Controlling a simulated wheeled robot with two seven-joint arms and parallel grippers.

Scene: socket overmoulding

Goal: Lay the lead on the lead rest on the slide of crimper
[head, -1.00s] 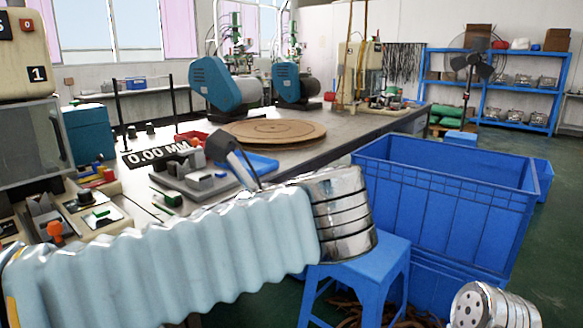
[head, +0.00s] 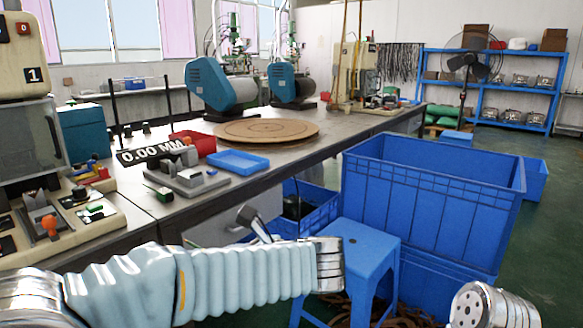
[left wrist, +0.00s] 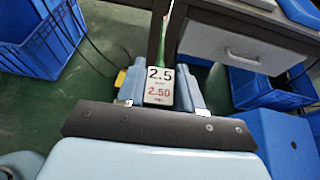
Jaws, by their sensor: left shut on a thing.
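The lead (left wrist: 160,86) shows in the left wrist view as a thin green piece with a white tag reading 2.5 and 2.50. It lies between the two light-blue fingers of my left gripper (left wrist: 160,92), which is shut on it. In the head view my left arm reaches from the left and the grip is out of clear sight; a small grey part with a dark stem (head: 255,222) stands above its far end. A beige machine (head: 30,80) at far left, possibly the crimper, has a clear guard and a base with orange and green knobs. I cannot make out its lead rest.
A grey bench holds a 0.00 MM display gauge (head: 190,178), a blue tray (head: 238,162) and a round wooden board (head: 266,131). A blue stool (head: 358,240) and a large blue crate (head: 430,200) stand to the right. A drawer unit (left wrist: 225,50) is below the bench.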

